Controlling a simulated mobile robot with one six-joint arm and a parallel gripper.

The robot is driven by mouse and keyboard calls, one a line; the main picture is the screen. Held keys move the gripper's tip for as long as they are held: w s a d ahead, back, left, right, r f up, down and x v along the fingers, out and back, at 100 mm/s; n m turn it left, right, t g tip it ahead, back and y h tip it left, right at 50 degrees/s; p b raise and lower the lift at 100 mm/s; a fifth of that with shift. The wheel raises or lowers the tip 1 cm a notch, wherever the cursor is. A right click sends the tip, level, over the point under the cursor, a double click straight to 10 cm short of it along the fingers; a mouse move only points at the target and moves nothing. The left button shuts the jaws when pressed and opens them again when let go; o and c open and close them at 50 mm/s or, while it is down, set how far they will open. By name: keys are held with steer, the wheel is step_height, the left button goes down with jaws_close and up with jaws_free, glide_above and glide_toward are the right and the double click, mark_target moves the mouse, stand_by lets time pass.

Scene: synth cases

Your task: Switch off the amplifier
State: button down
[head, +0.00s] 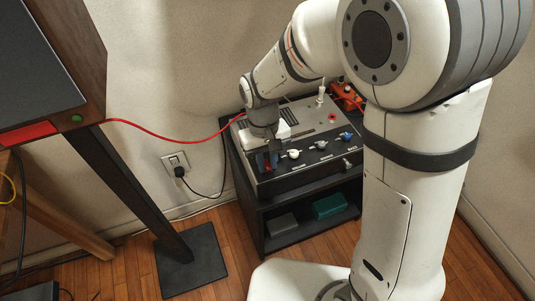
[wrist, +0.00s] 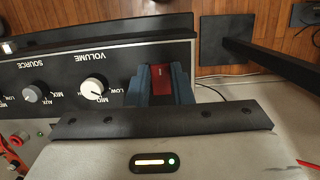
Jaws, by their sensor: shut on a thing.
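The amplifier (head: 310,110) is a grey-topped box with a black front panel, standing on a black shelf unit. Its panel (wrist: 60,65) in the wrist view carries a white volume knob (wrist: 93,90) and a grey source knob (wrist: 32,94). My gripper (head: 266,161) reaches down at the left end of this panel. In the wrist view its two blue fingers (wrist: 162,88) are shut on a red switch (wrist: 161,76), one on each side. The small mark on the switch is too small to read. Whether the switch is on or off cannot be told.
A red cable (head: 165,137) runs from the speaker (head: 50,60) at left to the amplifier. A black plug (head: 180,171) sits in the wall outlet (head: 174,159). An orange box (head: 347,97) stands behind. A teal box (head: 329,206) lies on the lower shelf.

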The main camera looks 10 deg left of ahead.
steer(key=shift+w+a+r+g+h+p, duration=0.15)
steer(key=shift+g+h+p, duration=0.15)
steer(key=shift+g+p, duration=0.25)
steer(key=c, duration=1.3)
jaws_free()
steer(key=p+v, duration=0.1)
steer(key=v, duration=0.6)
steer(key=shift+r+p, duration=0.35)
